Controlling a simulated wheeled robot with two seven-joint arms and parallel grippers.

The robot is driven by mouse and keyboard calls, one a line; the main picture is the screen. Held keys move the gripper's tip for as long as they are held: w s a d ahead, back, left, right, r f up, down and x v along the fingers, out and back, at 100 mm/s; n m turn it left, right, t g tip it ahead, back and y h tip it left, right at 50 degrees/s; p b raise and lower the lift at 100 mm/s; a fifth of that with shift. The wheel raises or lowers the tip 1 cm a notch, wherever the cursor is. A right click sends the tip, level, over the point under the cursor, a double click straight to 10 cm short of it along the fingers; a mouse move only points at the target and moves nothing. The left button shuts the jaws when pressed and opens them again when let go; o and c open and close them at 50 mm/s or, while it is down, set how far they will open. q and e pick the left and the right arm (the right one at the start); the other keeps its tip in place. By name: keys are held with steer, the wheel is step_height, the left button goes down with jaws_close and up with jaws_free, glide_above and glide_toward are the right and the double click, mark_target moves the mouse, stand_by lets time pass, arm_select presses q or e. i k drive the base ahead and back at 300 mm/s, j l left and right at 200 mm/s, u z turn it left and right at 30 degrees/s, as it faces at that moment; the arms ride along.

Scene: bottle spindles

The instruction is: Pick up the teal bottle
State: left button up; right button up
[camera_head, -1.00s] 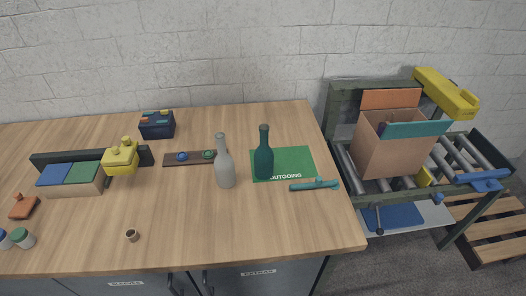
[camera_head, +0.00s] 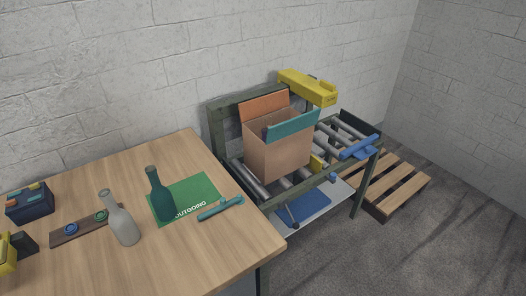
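The teal bottle (camera_head: 161,197) stands upright on the left part of the green mat (camera_head: 203,188) marked OUTGOING, near the table's right end. A pale grey bottle (camera_head: 121,222) stands upright just left of it, with a small gap between them. Neither of my grippers shows in the head view.
A teal tool (camera_head: 221,208) lies at the mat's right corner. A dark strip with two round knobs (camera_head: 85,226) lies left of the bottles. Right of the table (camera_head: 210,256) stands a roller conveyor with an open cardboard box (camera_head: 279,152). A wooden pallet (camera_head: 383,184) is on the floor.

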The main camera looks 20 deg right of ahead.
mark_target(162, 199)
steer(key=z, duration=0.65)
steer(key=j+z, duration=0.35)
steer(key=j, duration=0.6)
